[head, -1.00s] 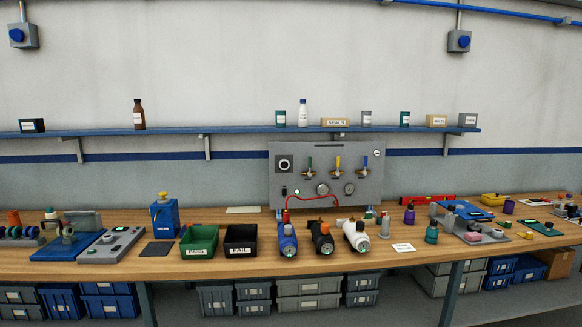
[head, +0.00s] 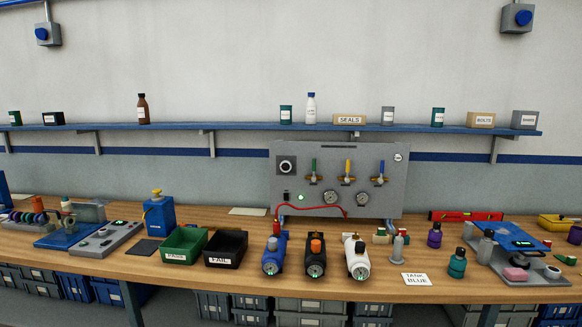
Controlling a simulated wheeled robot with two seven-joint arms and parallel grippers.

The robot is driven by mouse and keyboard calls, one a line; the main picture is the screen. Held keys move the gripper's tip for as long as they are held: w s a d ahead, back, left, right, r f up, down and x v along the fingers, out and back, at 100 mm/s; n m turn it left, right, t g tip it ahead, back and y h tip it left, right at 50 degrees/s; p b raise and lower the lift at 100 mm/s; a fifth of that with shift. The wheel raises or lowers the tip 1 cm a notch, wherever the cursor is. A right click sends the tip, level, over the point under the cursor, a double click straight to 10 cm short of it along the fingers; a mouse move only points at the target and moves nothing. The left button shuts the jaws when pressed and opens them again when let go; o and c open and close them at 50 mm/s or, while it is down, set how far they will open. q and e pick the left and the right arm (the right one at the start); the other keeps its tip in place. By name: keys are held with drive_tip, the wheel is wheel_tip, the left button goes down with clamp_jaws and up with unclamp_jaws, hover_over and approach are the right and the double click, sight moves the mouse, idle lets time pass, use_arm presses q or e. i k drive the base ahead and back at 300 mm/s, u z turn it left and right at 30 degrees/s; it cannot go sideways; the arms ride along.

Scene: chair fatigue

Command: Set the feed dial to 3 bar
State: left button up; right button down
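A grey control panel (head: 340,188) stands upright at the back of the bench. A small green light (head: 304,197) is lit. A red hose (head: 312,207) runs from the panel's lower left. Neither of my grippers is in view.
Blue (head: 275,254), black (head: 315,258) and white (head: 356,258) cylinders lie in front of the panel. Green (head: 184,246) and black FAIL (head: 225,249) bins stand left. A TANK BLUE card (head: 416,279) and bottles (head: 457,263) are right. A shelf (head: 240,128) runs above.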

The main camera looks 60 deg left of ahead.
sight(286, 166)
drive_tip(key=u, duration=0.4)
drive_tip(key=i, duration=0.65)
drive_tip(key=u, duration=1.1)
drive_tip(key=i, duration=0.45)
drive_tip(key=u, duration=0.5)
